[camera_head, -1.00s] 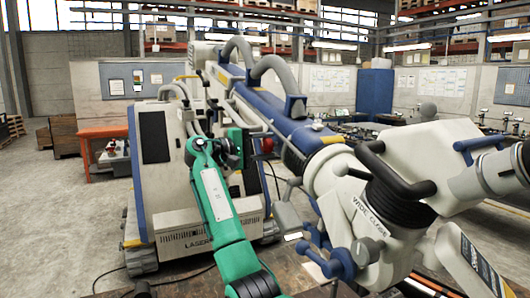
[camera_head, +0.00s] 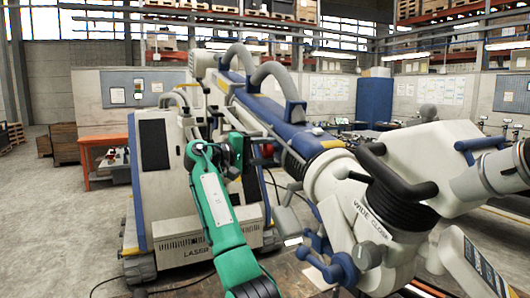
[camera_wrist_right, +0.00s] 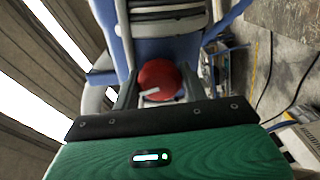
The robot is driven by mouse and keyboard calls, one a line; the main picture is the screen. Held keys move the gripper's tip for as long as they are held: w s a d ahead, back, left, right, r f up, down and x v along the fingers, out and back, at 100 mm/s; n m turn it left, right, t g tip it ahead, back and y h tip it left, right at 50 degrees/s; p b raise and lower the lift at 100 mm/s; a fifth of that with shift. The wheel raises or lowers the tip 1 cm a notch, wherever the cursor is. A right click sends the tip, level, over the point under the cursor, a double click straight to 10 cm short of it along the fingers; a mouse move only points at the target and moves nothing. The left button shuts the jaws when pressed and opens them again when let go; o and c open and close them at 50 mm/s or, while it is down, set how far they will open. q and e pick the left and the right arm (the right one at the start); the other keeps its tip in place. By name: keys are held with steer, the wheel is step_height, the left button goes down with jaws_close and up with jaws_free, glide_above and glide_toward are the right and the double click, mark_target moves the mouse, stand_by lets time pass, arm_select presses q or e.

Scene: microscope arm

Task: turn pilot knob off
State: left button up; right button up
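The red pilot knob (camera_head: 267,149) is on the side of the microscope arm, below its blue tube. It shows as a round red knob with a pale mark in the right wrist view (camera_wrist_right: 158,80). My right gripper (camera_head: 254,155), on the green arm, is just left of the knob in the head view. In the right wrist view its two fingers (camera_wrist_right: 160,90) stand apart, one on each side of the knob. Narrow gaps seem to show between fingers and knob. The fingertips are partly hidden in the head view. My left gripper is not in view.
The grey and blue microscope arm (camera_head: 300,135) reaches right from its wheeled cabinet (camera_head: 160,205). Its thick head with handles and knobs (camera_head: 375,225) fills the right foreground. An orange table (camera_head: 86,160) stands behind at the left. The floor at the left is clear.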

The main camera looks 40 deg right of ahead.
steer(key=o, duration=0.3)
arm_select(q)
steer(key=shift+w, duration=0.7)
arm_select(e)
steer(key=shift+o, duration=0.6)
steer(key=shift+a, duration=0.1)
steer(key=shift+w+a, duration=0.15)
steer(key=shift+a, duration=0.15)
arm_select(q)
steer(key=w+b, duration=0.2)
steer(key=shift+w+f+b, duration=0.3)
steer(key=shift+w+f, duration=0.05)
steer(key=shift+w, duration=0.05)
arm_select(e)
steer(key=v, duration=1.3)
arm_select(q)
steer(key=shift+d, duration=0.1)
